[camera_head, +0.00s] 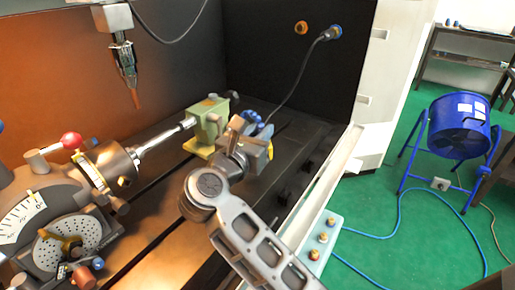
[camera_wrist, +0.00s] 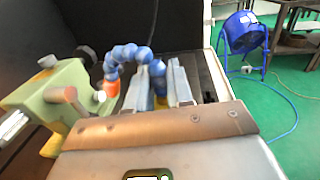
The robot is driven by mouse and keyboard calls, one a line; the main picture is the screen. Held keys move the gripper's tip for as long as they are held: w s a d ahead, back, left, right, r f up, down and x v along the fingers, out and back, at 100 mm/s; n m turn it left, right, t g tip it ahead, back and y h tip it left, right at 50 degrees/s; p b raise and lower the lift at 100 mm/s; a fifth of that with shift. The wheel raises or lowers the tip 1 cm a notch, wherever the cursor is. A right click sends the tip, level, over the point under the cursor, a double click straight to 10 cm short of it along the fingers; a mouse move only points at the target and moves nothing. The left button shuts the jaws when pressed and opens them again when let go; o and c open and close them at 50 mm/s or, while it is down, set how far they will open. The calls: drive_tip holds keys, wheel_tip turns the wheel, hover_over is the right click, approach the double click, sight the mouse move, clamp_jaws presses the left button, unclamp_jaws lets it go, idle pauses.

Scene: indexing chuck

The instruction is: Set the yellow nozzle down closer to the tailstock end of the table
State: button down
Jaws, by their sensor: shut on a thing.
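My gripper (camera_wrist: 158,88) is shut on the yellow nozzle. The nozzle's yellow part (camera_wrist: 161,102) shows between the two grey fingers in the wrist view. A blue beaded hose (camera_wrist: 128,52) arches up from between the fingers and bends left to an orange tip (camera_wrist: 111,88). In the head view my gripper (camera_head: 257,140) is just right of the green tailstock (camera_head: 205,122), and blue beads (camera_head: 250,116) show behind it. The tailstock also fills the left of the wrist view (camera_wrist: 62,95). The orange tip is close to the tailstock's right side; contact cannot be told.
The indexing head with its chuck (camera_head: 112,166) stands at the left, and a bar (camera_head: 160,138) runs from it to the tailstock. The slotted table (camera_head: 160,225) has bare room in front. A white rail (camera_head: 330,180) edges the right. A tool (camera_head: 124,60) hangs upper left.

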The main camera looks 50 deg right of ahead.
drive_tip(key=shift+w+a+f, duration=0.1)
drive_tip(key=shift+a+f, duration=0.2)
drive_tip(key=shift+f, duration=1.8)
drive_tip(key=shift+f, duration=0.2)
drive_tip(key=c, duration=1)
unclamp_jaws()
drive_tip(key=shift+r, duration=0.25)
drive_tip(key=a, duration=0.4)
drive_tip(key=s+a+b, duration=0.1)
drive_tip(key=a, duration=0.3)
drive_tip(key=s+a, duration=0.1)
drive_tip(key=a, duration=0.2)
drive_tip(key=shift+a+f+b, duration=0.1)
drive_tip(key=shift+a+b, duration=0.2)
drive_tip(key=shift+a, duration=0.1)
